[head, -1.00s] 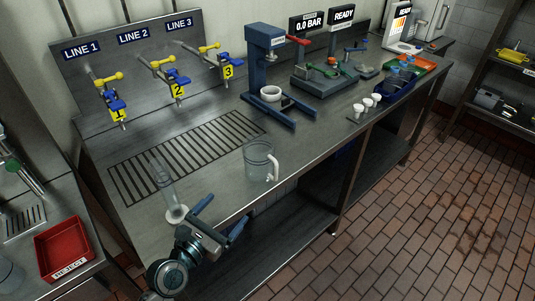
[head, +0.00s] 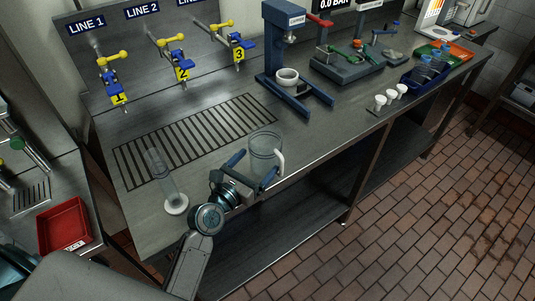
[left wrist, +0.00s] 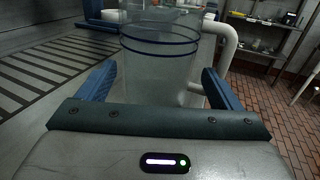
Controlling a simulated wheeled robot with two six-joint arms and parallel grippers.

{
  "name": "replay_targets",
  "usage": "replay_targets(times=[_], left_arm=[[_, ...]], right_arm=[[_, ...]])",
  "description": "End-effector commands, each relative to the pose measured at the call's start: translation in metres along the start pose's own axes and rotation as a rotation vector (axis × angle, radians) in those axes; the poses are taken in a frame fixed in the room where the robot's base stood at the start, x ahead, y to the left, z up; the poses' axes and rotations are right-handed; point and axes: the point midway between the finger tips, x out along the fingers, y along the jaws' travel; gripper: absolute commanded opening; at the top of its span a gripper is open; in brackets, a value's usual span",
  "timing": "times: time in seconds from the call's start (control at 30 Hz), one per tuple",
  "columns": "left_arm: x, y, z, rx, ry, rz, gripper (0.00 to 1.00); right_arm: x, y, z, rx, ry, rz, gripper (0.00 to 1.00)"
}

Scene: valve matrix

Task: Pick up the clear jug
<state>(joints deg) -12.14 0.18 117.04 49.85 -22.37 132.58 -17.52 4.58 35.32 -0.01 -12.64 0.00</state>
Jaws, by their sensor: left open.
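The clear jug (head: 264,150) stands upright on the steel bench near its front edge, with a white handle on its right side. My left gripper (head: 253,171) is open, with its blue fingers reaching toward the jug from the front left. In the left wrist view the jug (left wrist: 160,65) stands straight ahead between the two open fingers (left wrist: 158,88), with two dark blue rings near its rim and the handle at right. I cannot tell whether a finger touches it. My right gripper is not in view.
A clear tall cylinder (head: 161,174) on a white base stands left of the jug. A slotted drain (head: 195,140) lies behind. A blue press (head: 290,60) and several white cups (head: 390,96) stand farther right. A red tray (head: 63,226) is at lower left.

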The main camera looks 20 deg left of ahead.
Motion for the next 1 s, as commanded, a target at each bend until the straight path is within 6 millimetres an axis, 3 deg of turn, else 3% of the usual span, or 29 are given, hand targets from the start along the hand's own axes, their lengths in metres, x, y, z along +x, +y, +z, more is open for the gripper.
replay_targets(times=[0.3, 0.6, 0.8, 1.0], left_arm=[[0.044, 0.003, 0.004, 0.000, -0.002, 0.001, 0.87], [0.048, 0.003, 0.003, 0.000, -0.001, 0.001, 0.87], [0.048, 0.003, 0.003, 0.001, -0.001, 0.001, 0.52], [0.048, 0.003, 0.003, 0.001, -0.001, 0.001, 0.52]], right_arm=[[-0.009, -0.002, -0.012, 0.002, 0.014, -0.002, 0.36], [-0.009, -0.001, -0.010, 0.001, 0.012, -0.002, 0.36], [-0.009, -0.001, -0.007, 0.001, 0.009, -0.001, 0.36], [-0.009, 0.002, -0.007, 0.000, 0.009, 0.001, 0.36]])
